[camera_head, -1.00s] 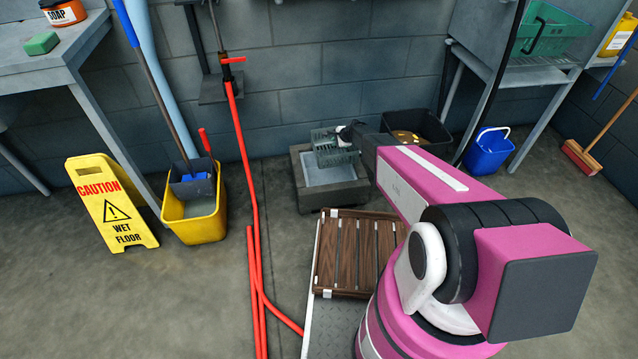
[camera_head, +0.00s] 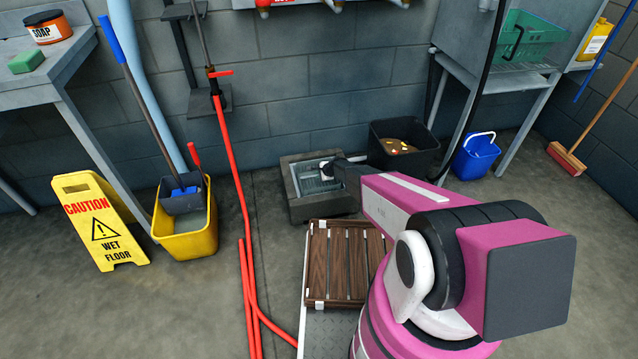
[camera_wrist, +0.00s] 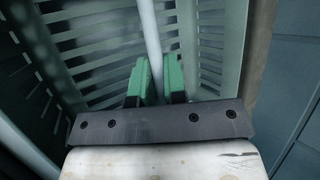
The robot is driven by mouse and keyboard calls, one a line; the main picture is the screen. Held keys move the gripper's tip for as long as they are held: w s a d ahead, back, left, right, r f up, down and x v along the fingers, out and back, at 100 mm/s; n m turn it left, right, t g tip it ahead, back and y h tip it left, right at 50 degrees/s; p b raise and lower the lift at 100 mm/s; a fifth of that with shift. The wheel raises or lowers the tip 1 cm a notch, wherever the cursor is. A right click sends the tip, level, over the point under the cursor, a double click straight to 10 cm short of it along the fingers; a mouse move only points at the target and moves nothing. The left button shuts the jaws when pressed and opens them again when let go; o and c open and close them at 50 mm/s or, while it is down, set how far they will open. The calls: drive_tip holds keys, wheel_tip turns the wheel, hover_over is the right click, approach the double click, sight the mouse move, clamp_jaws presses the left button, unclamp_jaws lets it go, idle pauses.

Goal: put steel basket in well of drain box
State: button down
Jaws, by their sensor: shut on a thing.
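The grey drain box (camera_head: 325,207) stands on the floor by the back wall, in the middle of the head view. The steel basket (camera_head: 309,180) sits low inside its well, its slatted wall partly showing within the box rim. Whether it rests on the well's bottom is hidden. In the wrist view, the basket's slatted walls (camera_wrist: 213,40) surround the view ahead of my gripper (camera_wrist: 155,88). Its green fingertips are shut on the pale bar of the basket's handle (camera_wrist: 148,35). In the head view, my gripper (camera_head: 327,171) is small and dark over the box.
A black bin (camera_head: 425,150) with scraps stands right of the drain box. A wooden slatted pallet (camera_head: 345,262) lies in front. Red hoses (camera_head: 245,265) run along the floor to the left. A yellow mop bucket (camera_head: 184,240) and caution sign (camera_head: 100,225) stand farther left.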

sight(317, 182)
drive_tip(key=shift+f, duration=2.55)
drive_tip(key=c, duration=1.2)
unclamp_jaws()
drive_tip(key=shift+f, duration=0.15)
drive_tip(key=shift+o, duration=0.2)
drive_tip(key=s+d+r+n+g+h, duration=0.1)
drive_tip(key=s+d+r+n, duration=0.3)
drive_tip(key=s+d+r, duration=0.4)
drive_tip(key=s+d+r+n+g+h, duration=0.2)
drive_tip(key=s+d+r+n, duration=0.3)
drive_tip(key=s+r, duration=0.9)
drive_tip(key=s+d+r+n+g+h, duration=0.1)
drive_tip(key=s+d+r+n+h, duration=0.2)
drive_tip(key=s+d+r, duration=0.7)
wheel_tip(317, 182, up, 15)
drive_tip(key=shift+s+d+r+n+g, duration=0.15)
drive_tip(key=shift+s+d+n+g, duration=0.15)
drive_tip(key=shift+s+n, duration=0.55)
